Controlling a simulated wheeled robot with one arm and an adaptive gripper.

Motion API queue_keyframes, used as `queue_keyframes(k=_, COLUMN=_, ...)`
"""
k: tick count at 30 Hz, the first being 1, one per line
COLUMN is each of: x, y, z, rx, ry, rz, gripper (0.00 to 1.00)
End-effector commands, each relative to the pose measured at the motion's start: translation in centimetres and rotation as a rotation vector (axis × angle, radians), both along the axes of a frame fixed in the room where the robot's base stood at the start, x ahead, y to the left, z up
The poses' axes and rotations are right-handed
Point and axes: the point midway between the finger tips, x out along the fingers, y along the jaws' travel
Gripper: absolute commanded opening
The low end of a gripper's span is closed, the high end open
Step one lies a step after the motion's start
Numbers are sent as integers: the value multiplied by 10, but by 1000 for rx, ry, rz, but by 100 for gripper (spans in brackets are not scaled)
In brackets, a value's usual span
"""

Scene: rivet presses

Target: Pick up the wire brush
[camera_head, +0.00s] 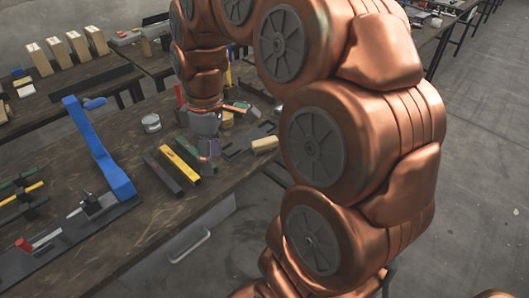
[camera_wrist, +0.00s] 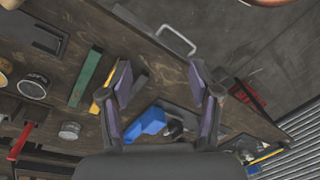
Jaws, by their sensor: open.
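No wire brush can be made out for sure in either view. A small tan block (camera_head: 265,143) lies near the bench's front edge, right of my gripper; I cannot tell whether it is the brush. My gripper (camera_head: 209,158) hangs low over the bench, beside a yellow bar (camera_head: 180,164) and a dark bar (camera_head: 163,175). In the wrist view my gripper (camera_wrist: 160,82) has its fingers wide apart with nothing held between them. The yellow bar (camera_wrist: 101,96) is partly behind one finger there. My arm hides part of the bench in the head view.
A blue press (camera_head: 100,150) stands left on the bench; it also shows in the wrist view (camera_wrist: 153,120). A tin (camera_head: 151,123) stands behind the bars. A green bar (camera_wrist: 86,77) lies near the yellow one. A drawer handle (camera_head: 190,246) is below the front edge.

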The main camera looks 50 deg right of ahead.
Motion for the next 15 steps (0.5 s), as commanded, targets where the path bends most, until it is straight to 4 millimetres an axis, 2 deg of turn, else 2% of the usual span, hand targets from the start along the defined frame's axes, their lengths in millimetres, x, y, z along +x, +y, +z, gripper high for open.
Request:
queue_keyframes(k=1, x=15, y=-17, z=-10, rx=11, ry=-18, rz=35, gripper=62)
queue_keyframes(k=7, x=53, y=-89, z=-27, rx=40, ry=-81, rz=206, gripper=62)
queue_keyframes(k=10, x=65, y=-131, z=-39, rx=44, ry=-113, rz=282, gripper=62)
queue_keyframes(k=15, x=71, y=-195, z=-59, rx=45, ry=-150, rz=389, gripper=62)
